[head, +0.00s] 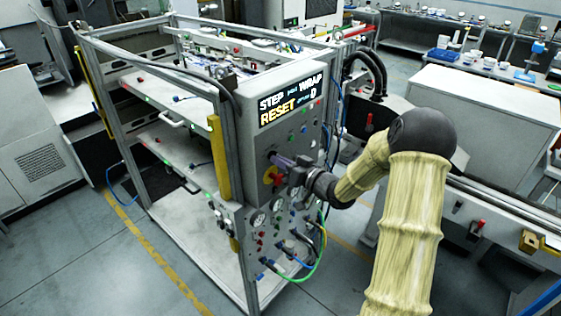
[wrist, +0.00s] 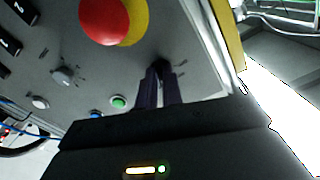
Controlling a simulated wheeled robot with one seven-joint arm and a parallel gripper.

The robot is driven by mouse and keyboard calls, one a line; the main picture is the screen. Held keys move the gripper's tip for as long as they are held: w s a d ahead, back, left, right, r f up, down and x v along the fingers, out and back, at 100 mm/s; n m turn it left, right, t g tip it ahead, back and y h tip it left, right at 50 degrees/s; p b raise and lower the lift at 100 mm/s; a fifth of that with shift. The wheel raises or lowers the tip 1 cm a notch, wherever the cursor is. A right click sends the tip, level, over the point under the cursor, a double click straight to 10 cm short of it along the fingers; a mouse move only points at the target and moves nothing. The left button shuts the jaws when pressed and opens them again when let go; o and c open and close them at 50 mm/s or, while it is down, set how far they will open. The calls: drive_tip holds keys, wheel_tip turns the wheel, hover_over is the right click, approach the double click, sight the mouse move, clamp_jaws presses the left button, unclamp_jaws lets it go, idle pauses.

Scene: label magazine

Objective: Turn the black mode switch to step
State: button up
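The black mode switch (wrist: 160,66) is on the grey control panel, with small tick marks beside it in the wrist view. My gripper (wrist: 159,76) reaches up to it, its two dark fingers close together with the switch at their tips. The fingers appear closed around the knob, and they cover most of it, so its pointing direction is hard to read. In the head view my gripper (head: 277,160) meets the panel front beside the red and yellow emergency stop (head: 270,175), and the switch is hidden there.
The display (head: 290,99) above reads STEP, WRAP and RESET. In the wrist view, the emergency stop's red button (wrist: 103,20), a grey selector knob (wrist: 63,76) and a green button (wrist: 118,101) lie near the fingers. Cables (head: 318,262) hang below the panel.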

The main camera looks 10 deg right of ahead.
drive_tip(key=o, duration=0.4)
drive_tip(key=b+v, duration=0.5)
drive_tip(key=v, duration=1.2)
drive_tip(key=shift+s, duration=0.2)
drive_tip(key=shift+w, duration=0.1)
